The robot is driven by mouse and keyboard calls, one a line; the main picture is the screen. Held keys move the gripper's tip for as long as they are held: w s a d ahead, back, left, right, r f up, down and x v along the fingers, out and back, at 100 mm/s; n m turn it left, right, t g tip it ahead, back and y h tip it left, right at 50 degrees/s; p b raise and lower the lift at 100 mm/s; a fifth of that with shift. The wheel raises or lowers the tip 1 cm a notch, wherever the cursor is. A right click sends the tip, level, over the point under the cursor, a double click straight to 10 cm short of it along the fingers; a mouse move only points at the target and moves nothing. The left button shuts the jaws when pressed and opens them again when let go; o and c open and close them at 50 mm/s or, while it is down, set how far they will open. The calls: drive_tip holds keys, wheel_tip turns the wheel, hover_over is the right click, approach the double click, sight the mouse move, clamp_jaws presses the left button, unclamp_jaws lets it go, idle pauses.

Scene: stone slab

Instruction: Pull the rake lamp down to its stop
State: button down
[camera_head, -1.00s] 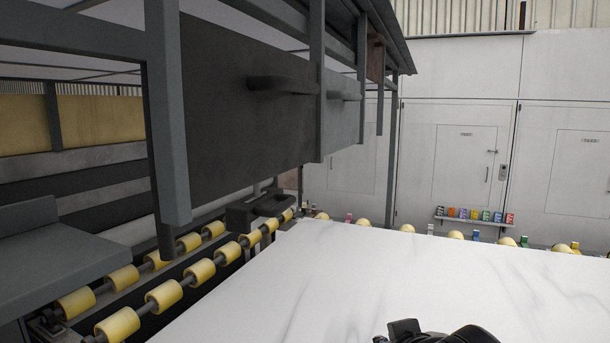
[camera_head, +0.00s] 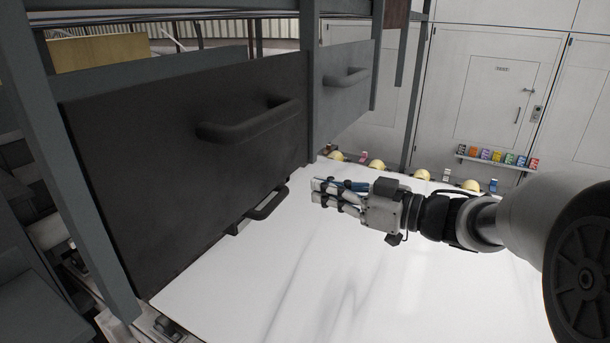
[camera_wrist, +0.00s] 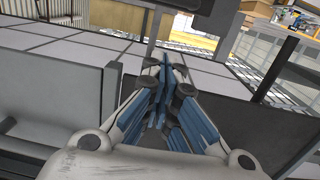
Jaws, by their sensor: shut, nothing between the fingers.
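No part is labelled as the rake lamp, so I cannot tell for sure which one it is. A low black handle (camera_head: 268,203) sticks out at the bottom edge of a large dark panel (camera_head: 150,150). The panel has its own thick bar handle (camera_head: 250,122) higher up. My gripper (camera_head: 316,190) is shut and empty, pointing left, to the right of the low handle and apart from it in the picture. In the wrist view my gripper (camera_wrist: 165,68) shows its blue-padded fingers together, with nothing held between them.
A second grey panel (camera_head: 340,95) with a bar handle (camera_head: 347,77) hangs behind the first. Grey frame posts (camera_head: 70,180) stand at the left. The white slab (camera_head: 370,290) lies below my arm, its top clear. Small coloured boxes (camera_head: 497,156) line a wall shelf.

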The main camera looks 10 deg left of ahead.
drive_tip(key=shift+s+g, duration=0.3)
drive_tip(key=shift+g, duration=0.1)
drive_tip(key=shift+a, duration=0.1)
drive_tip(key=shift+a, duration=0.1)
hover_over(278, 199)
drive_tip(key=s+d, duration=0.2)
drive_tip(key=s, duration=0.3)
drive_tip(key=shift+w+a+f, duration=0.1)
drive_tip(key=shift+a+f, duration=0.05)
drive_tip(key=shift+f, duration=0.6)
drive_tip(key=shift+w+a+f, duration=0.1)
drive_tip(key=shift+a+f, duration=0.1)
drive_tip(key=shift+f, duration=0.55)
drive_tip(key=shift+w+a+f, duration=0.1)
drive_tip(key=shift+a+f, duration=0.05)
drive_tip(key=shift+f, duration=0.6)
